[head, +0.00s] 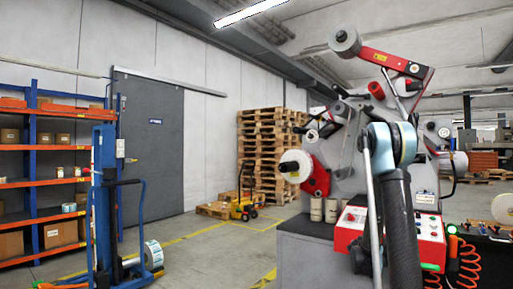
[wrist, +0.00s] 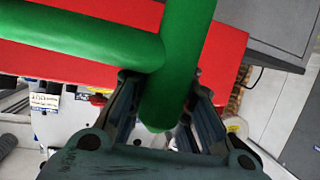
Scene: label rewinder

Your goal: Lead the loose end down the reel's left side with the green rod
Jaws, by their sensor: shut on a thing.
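In the wrist view, my gripper (wrist: 163,92) is shut on the green rod (wrist: 172,95). The rod runs up between the fingers, and a second green length (wrist: 80,40) meets it from the left. A red surface (wrist: 225,55) lies behind the rod; I cannot tell the gap. In the head view, the rewinder (head: 345,165) carries a white reel (head: 295,166) on a red arm at its left and another reel (head: 345,40) at the top. My arm hides part of the machine, my gripper and the rod there. I cannot make out the loose end.
A red control box (head: 430,235) with buttons sits on the machine's front. A blue stacker (head: 105,210), shelves (head: 35,160) and stacked pallets (head: 270,150) stand to the left. Floor between them is open.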

